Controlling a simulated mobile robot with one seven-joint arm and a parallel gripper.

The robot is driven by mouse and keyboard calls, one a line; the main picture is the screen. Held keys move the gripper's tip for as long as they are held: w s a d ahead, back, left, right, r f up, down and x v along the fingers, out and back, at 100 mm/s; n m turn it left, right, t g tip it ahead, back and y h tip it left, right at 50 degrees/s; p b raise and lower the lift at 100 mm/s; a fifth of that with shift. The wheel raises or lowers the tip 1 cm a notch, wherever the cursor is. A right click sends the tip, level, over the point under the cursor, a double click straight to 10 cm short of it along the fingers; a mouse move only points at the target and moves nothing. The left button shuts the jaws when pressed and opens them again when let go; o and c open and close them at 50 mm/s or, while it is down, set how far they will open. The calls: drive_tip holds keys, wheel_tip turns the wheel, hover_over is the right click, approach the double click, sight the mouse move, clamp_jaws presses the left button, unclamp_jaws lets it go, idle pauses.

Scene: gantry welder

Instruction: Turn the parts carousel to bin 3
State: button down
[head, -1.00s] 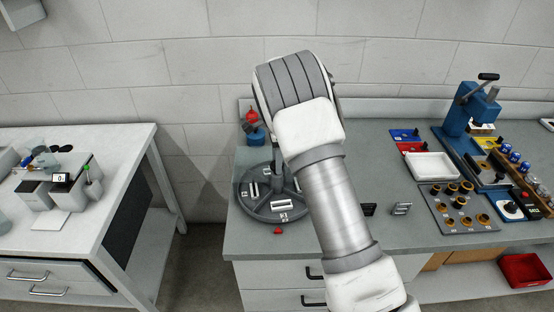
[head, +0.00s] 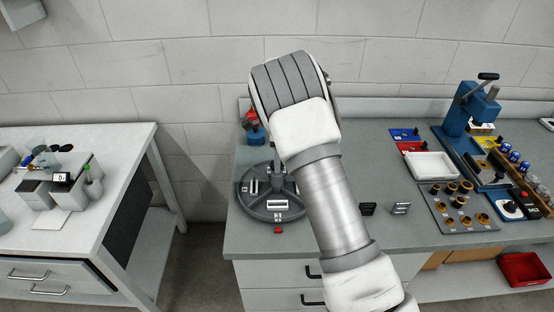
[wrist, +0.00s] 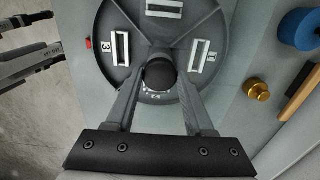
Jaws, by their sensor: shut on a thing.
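The parts carousel (head: 243,205) is a round dark grey tray with spokes and white-framed bins, on the left end of the grey bench. It also fills the top of the wrist view (wrist: 116,18). A bin labelled 3 (wrist: 107,46) lies at its left edge there, close to a small red marker (wrist: 88,43) beside the rim. The marker also shows at the carousel's front in the head view (head: 278,230). My gripper (wrist: 159,76) is shut on the black round hub knob (wrist: 158,72) at the carousel's centre. In the head view my arm hides the gripper and the carousel's right part.
A red and blue item (head: 254,128) stands behind the carousel. A brass knob (wrist: 257,90) and a blue round thing (wrist: 300,29) lie to the right in the wrist view. A white tray (head: 431,166) and blue press (head: 466,108) are farther right. A gap separates the left table (head: 120,165).

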drive_tip(key=shift+c, duration=1.3)
unclamp_jaws()
drive_tip(key=shift+r, duration=0.1)
wheel_tip(320, 180, up, 17)
drive_tip(key=shift+r, duration=0.15)
